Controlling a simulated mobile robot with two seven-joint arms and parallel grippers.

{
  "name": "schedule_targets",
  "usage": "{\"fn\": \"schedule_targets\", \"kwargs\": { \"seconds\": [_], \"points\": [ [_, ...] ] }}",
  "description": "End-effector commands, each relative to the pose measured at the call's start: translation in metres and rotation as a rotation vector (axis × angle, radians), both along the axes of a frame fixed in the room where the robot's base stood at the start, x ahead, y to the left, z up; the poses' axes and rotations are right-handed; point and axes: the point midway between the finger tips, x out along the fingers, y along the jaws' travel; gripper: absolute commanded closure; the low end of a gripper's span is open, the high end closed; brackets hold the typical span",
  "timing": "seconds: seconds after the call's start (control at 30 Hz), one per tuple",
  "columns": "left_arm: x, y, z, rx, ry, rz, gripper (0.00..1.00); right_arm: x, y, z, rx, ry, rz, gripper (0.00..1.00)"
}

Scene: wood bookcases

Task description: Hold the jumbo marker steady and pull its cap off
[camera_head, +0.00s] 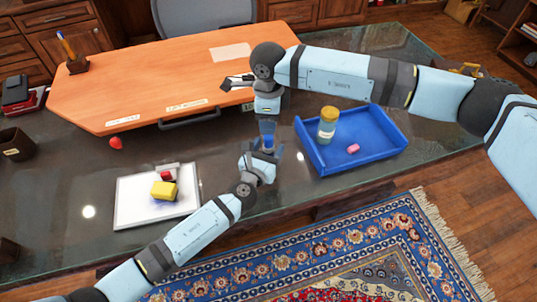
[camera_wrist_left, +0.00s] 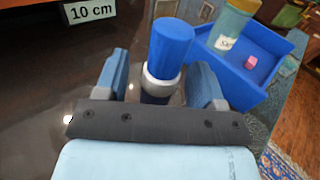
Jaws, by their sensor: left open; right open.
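The jumbo marker stands between the fingers of my left gripper (camera_head: 263,152). In the left wrist view its blue cap (camera_wrist_left: 171,48) is on top, with a white band (camera_wrist_left: 160,84) and a dark lower barrel below it. The lower end is hidden behind the gripper's dark palm. My left gripper (camera_wrist_left: 160,82) is open, with one finger on each side of the marker and visible gaps. The cap (camera_head: 268,142) shows small in the head view. My right gripper (camera_head: 267,122) is open and points down, just above the marker; its fingers are small and hard to separate.
A blue tray (camera_head: 366,166) at right holds a yellow-lidded jar (camera_head: 327,124) and a pink block (camera_head: 353,149). A white board (camera_head: 135,202) at left carries a yellow block (camera_head: 164,191). An orange desk panel (camera_head: 140,80) lies behind; a red item (camera_head: 116,143) is near it.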

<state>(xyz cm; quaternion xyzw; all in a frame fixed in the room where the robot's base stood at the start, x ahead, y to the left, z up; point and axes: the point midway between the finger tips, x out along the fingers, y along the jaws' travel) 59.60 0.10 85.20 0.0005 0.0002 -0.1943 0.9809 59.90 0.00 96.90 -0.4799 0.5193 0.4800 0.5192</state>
Motion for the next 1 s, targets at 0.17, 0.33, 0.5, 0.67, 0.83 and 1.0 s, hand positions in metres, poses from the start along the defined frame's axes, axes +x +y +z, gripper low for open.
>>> {"fn": "schedule_targets", "kwargs": {
  "seconds": [0.17, 0.33, 0.5, 0.67, 0.83, 1.0],
  "points": [
    [0.003, -0.001, 0.0, -0.001, -0.001, 0.0, 0.37, 0.0, 0.0, 0.0, 0.0, 0.0, 0.0, 0.52],
    [0.003, -0.001, 0.0, -0.001, -0.001, 0.0, 0.42, 0.0, 0.0, 0.0, 0.0, 0.0, 0.0, 0.52],
    [0.003, -0.001, 0.0, -0.001, 0.0, 0.0, 0.81, 0.0, 0.0, 0.0, 0.0, 0.0, 0.0, 0.52],
    [0.003, -0.001, 0.0, -0.001, 0.0, 0.0, 1.0, 0.0, 0.0, 0.0, 0.0, 0.0, 0.001, 0.45],
    [0.003, -0.001, 0.0, -0.001, 0.0, 0.0, 1.0, 0.0, 0.001, 0.005, 0.001, 0.0, 0.083, 0.42],
    [0.002, -0.001, 0.0, -0.001, 0.0, 0.0, 1.0, 0.0, 0.002, 0.021, 0.002, 0.0, 0.341, 0.42]
  ]
}}
